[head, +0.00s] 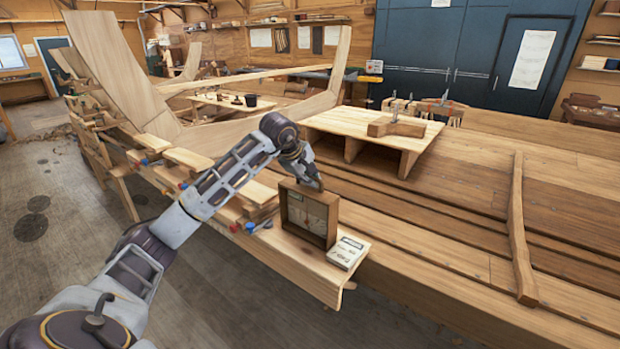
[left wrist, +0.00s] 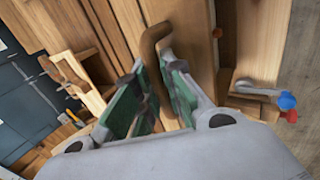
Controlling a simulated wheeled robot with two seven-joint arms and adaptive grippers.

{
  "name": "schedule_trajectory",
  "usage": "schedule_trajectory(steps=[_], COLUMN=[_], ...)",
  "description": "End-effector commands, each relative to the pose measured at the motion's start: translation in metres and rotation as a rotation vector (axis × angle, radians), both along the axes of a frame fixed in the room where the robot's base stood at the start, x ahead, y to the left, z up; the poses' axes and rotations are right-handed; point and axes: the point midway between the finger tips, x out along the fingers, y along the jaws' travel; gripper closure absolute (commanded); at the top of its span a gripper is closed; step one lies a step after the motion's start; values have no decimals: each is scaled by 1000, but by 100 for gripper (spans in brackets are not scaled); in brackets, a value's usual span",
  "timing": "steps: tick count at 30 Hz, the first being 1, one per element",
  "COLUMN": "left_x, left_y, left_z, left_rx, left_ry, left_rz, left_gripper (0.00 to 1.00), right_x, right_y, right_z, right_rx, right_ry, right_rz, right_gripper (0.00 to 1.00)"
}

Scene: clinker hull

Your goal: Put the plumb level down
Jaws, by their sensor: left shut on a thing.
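The plumb level (head: 308,215) is a wooden box with a dial face, upright at the near end of a pale plank (head: 322,274) along the hull's side. My left gripper (head: 312,184) comes down from above onto its top and is shut on it. In the left wrist view, my left gripper's green-padded fingers (left wrist: 155,95) are on either side of the level's brown bent handle (left wrist: 150,45). The level's base looks at or very near the plank; I cannot tell whether it bears weight. My right gripper is not in view.
A small white labelled box (head: 347,252) is right beside the level on the plank. Clamps with blue and red ends (head: 250,227) and wood blocks (head: 188,158) line the plank further back. A curved wooden strip (head: 519,235) lies on the planking at right.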

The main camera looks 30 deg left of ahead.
Motion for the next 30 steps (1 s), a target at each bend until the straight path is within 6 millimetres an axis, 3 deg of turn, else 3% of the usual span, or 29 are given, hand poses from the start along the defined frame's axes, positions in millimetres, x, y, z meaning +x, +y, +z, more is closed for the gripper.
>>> schedule_trajectory(steps=[12, 13, 18, 30], left_x=[0, 0, 0, 0], left_y=[0, 0, 0, 0], left_z=[-2, -3, -3, -2], left_rx=[0, 0, 0, 0], left_ry=[-3, 0, 0, 0], left_rz=[0, 0, 0, 0], left_gripper=[100, 88, 68, 68], right_x=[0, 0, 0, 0], right_y=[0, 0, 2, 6], right_z=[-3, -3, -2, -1], right_rx=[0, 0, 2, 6], right_ry=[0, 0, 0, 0], right_rz=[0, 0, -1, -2], right_gripper=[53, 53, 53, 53])
